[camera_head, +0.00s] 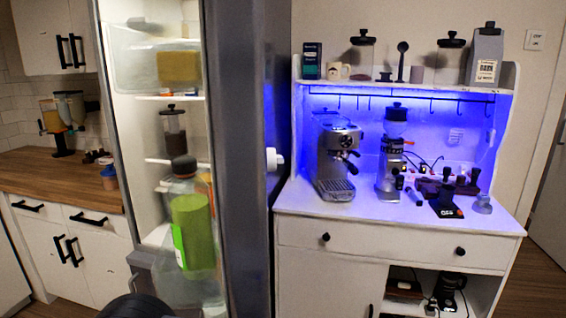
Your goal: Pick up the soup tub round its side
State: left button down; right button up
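I cannot pick out a soup tub with certainty. The fridge compartment (150,215) shows on the left, with shelves inside. A jar with a dark lid and dark contents (174,131) stands on a middle shelf. A yellowish block (178,67) shows inside a clear bin (130,75) on the upper shelf. Neither gripper can be made out. A dark rounded shape at the bottom left edge may be part of me.
The fridge's dark edge (232,150) stands upright in the middle, with a white knob-like piece (273,160). Right of it, a white cabinet (400,232) holds an espresso machine (338,155) and a grinder (392,160). A wooden counter (60,177) runs at the far left.

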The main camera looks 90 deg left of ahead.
aim_at(111, 183)
jog(key=k+z, duration=0.4)
jog(key=k, duration=0.5)
jog(key=k+u, duration=0.2)
jog(key=u, duration=0.2)
jog(key=k+j+u, duration=0.1)
jog(key=u, duration=0.35)
jog(key=k+j+u, duration=0.15)
jog(key=u, duration=0.25)
jog(key=k+j+u, duration=0.25)
jog(key=u, duration=2.3)
jog(key=i+j+u, duration=0.45)
jog(key=i, duration=0.25)
jog(key=i+j+u, duration=0.2)
jog(key=i, duration=0.15)
jog(key=i+l, duration=0.7)
jog(key=i, duration=0.2)
